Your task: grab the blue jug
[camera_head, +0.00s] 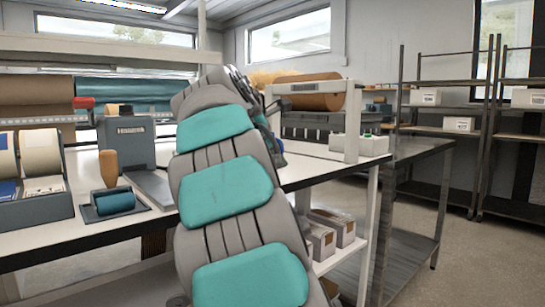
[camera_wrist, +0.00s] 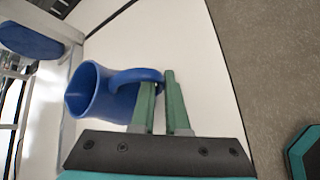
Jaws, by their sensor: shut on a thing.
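The blue jug (camera_wrist: 100,94) is in the wrist view, left of my gripper's fingers, with its open mouth facing left in the picture and its handle reaching right. My gripper (camera_wrist: 159,85) has its two green fingers close together at the jug's handle, shut on it. The handle passes at the fingertips, partly hidden by the left finger. In the head view my grey and teal arm hides the gripper and most of the jug.
The white table (camera_wrist: 185,38) ends at a dark edge beside the grey floor (camera_wrist: 265,50). A metal table (camera_head: 415,150) stands right.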

